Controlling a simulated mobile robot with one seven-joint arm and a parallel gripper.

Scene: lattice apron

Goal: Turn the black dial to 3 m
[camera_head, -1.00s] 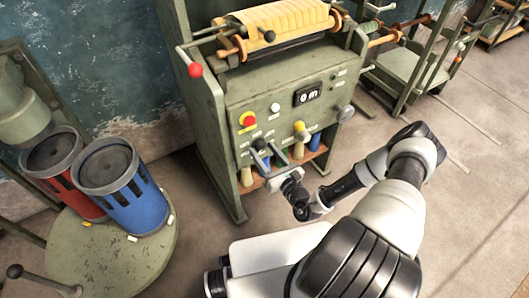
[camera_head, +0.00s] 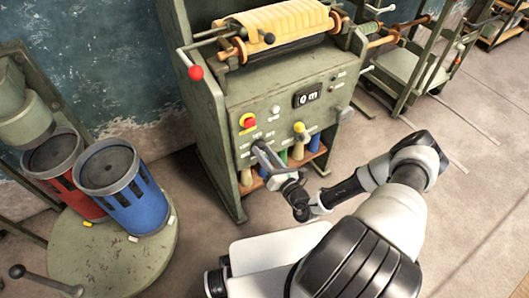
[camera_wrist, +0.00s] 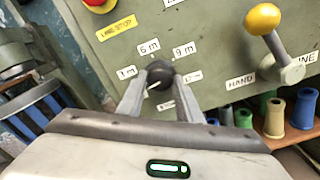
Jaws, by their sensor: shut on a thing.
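The black dial (camera_wrist: 160,71) sits on the green machine panel, between the two fingers of my gripper (camera_wrist: 160,80) in the wrist view. The fingers are shut on it from both sides. A short white mark on the dial points to the lower left. Around it are a label at left (camera_wrist: 127,72) that looks like 1 m or 3 m, 6 m (camera_wrist: 149,47) above, 9 m (camera_wrist: 185,50) upper right, a 12 m-like label at right and a partly hidden one below. In the head view my gripper (camera_head: 263,152) covers much of the dial.
The panel display (camera_head: 307,96) reads 0 m. A red stop button (camera_head: 249,121) is upper left of the dial. A yellow-knobbed lever (camera_wrist: 264,20) stands at right by the HAND label. Coloured spools (camera_wrist: 273,115) stand below. Blue and red drums (camera_head: 124,185) are at left.

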